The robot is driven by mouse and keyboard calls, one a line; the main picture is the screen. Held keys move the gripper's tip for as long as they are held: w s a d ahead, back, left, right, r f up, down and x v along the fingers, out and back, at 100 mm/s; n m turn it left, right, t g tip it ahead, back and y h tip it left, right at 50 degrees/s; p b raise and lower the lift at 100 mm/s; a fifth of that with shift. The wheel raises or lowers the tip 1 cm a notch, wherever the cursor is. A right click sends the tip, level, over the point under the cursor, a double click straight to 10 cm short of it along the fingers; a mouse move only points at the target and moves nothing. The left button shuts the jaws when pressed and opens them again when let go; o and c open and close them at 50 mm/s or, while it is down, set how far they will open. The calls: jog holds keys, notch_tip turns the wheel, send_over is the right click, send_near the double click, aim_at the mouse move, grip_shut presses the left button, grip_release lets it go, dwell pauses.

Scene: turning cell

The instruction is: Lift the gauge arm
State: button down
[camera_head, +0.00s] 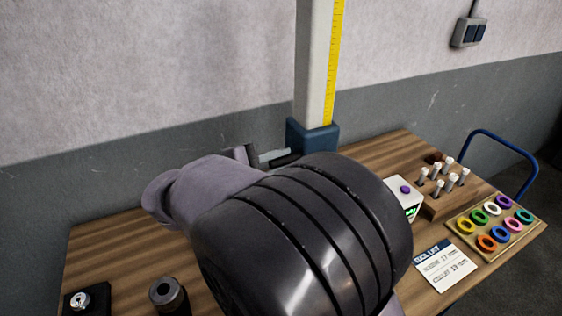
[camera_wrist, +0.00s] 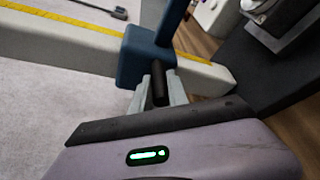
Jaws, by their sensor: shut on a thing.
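The gauge has a pale upright column (camera_head: 314,60) with a yellow scale. Its blue gauge arm (camera_head: 312,138) sits around the column low down. In the wrist view the column (camera_wrist: 60,45) runs across the picture, with the blue gauge arm (camera_wrist: 138,62) on it. A dark cylindrical handle (camera_wrist: 159,84) sticks out of the blue arm towards my gripper. My gripper (camera_wrist: 158,92) is shut on this handle, with pale fingers at both sides of it. In the head view my gripper (camera_head: 274,156) is partly hidden behind my arm, and so is the gauge's lower part.
A wooden table (camera_head: 120,245) carries a grey box with a purple button (camera_head: 402,191), a wooden block of pegs (camera_head: 440,196), a tray of coloured rings (camera_head: 462,243) and a tool list (camera_head: 445,264). Dark parts (camera_head: 168,296) stand at front left. A wall is behind.

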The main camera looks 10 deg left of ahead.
notch_tip(320, 180, up, 34)
jog(key=p, duration=2.6)
jog(key=shift+p, duration=0.35)
jog(key=c, duration=1.5)
grip_release()
jog(key=shift+w, duration=0.1)
jog(key=shift+c, duration=0.2)
jog(key=shift+o, duration=1.2)
jog(key=p+v, duration=0.1)
jog(key=v, duration=1.6)
jog(key=shift+s, duration=0.3)
jog(key=shift+a+r, duration=0.1)
